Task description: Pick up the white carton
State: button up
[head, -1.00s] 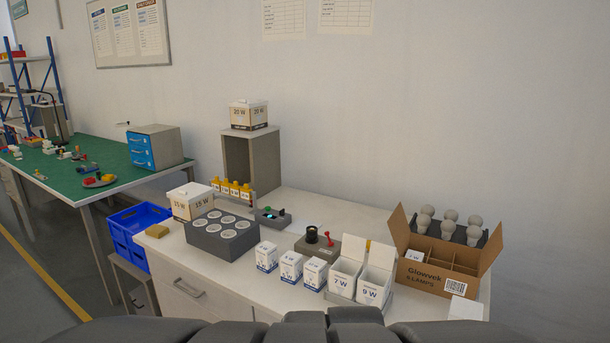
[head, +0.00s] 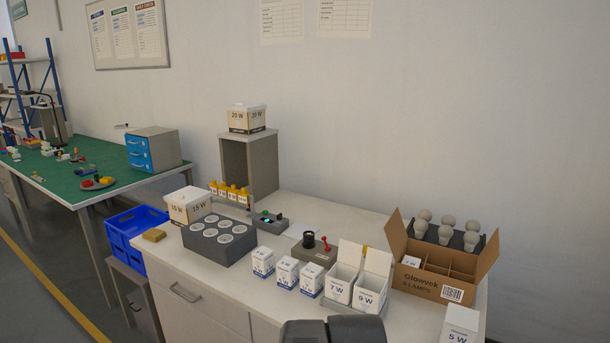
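Several white cartons stand on the bench, and I cannot tell which one the task means. A white carton marked 5 W (head: 460,325) stands at the front right, cut off by the bottom edge of the picture. Three small closed white cartons, the left one (head: 262,262), the middle one (head: 286,272) and the right one (head: 310,280), stand in a row at the front. Two open white cartons, marked 7 W (head: 338,290) and 9 W (head: 369,297), stand beside them in a grey holder. My gripper is not visible; only dark parts of my own body show at the bottom.
A brown Glowvek box (head: 432,282) with dividers stands open behind the 5 W carton, bulbs in a dark rack (head: 430,232) behind it. A grey block with round sockets (head: 217,241), a tester (head: 314,250) and a 15 W box (head: 190,206) stand left. Blue crates (head: 135,232) stand beside the bench.

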aim_at(263, 258)
jog(key=i+l+u, duration=0.3)
jog(key=k+j, duration=0.2)
jog(key=k, duration=0.2)
jog(key=k+l+z, duration=0.1)
jog(key=k+l, duration=0.1)
jog(key=k, duration=0.2)
jog(key=k+l, duration=0.1)
jog(key=k, duration=0.2)
jog(key=z, duration=0.05)
